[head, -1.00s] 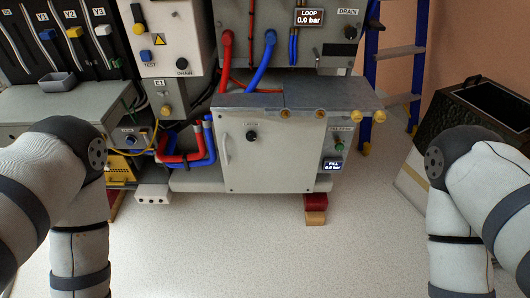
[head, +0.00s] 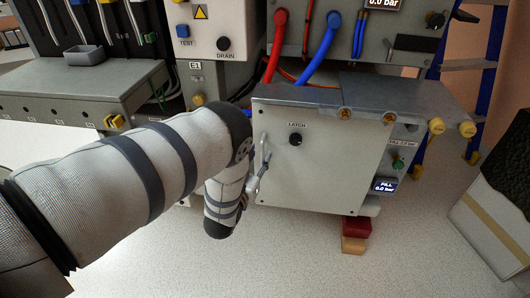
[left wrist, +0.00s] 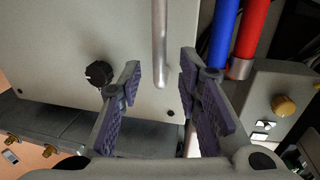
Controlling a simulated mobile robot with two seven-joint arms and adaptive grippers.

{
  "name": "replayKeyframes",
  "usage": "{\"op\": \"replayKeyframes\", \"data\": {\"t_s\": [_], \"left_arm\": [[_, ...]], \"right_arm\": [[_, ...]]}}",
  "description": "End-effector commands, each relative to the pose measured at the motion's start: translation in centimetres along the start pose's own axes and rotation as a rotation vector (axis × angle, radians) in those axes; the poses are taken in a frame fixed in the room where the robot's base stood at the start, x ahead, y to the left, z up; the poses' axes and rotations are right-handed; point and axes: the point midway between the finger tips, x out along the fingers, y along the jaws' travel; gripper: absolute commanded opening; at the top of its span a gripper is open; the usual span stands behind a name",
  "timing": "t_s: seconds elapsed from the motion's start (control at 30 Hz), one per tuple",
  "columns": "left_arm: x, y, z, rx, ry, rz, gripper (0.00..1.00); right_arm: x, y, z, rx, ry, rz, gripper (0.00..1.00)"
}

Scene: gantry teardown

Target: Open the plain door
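The plain door (head: 325,165) is a pale panel on the front of the low cabinet and looks shut. It has a dark round knob (head: 296,138) labelled LATCH and a vertical bar handle (head: 263,150) at its left edge. My left gripper (head: 262,168) is at the handle, coming from the left. In the left wrist view, the two fingers of the left gripper (left wrist: 160,82) stand apart, with the handle (left wrist: 160,45) showing between the tips; contact is not clear. The knob (left wrist: 99,73) is left of the fingers there. My right gripper is out of view.
A metal shelf (head: 393,97) with brass fittings juts out above the door. Red (head: 274,50) and blue (head: 325,45) hoses run behind it. A grey bench (head: 75,85) stands left. A red block (head: 356,227) lies below the cabinet. Floor in front is clear.

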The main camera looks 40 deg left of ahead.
Motion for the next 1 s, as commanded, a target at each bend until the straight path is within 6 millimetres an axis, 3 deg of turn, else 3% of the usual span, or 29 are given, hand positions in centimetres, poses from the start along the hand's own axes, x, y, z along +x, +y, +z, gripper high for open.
{"op": "replayKeyframes", "data": {"t_s": [0.2,0.47,0.5,0.63,1.0], "left_arm": [[3.0,0.0,0.1,0.001,-0.002,-0.001,0.31],[3.3,0.0,0.1,0.001,-0.003,-0.001,0.31],[3.3,0.0,0.1,0.001,-0.003,-0.001,0.29],[3.3,0.0,0.1,0.001,-0.003,0.0,0.0],[3.2,0.2,0.0,0.003,-0.002,-0.002,0.0]], "right_arm": [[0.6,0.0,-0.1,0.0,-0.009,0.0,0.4],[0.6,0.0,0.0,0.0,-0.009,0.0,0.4],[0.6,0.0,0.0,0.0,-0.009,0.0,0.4],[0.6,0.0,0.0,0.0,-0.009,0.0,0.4],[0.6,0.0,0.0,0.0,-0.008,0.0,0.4]]}}
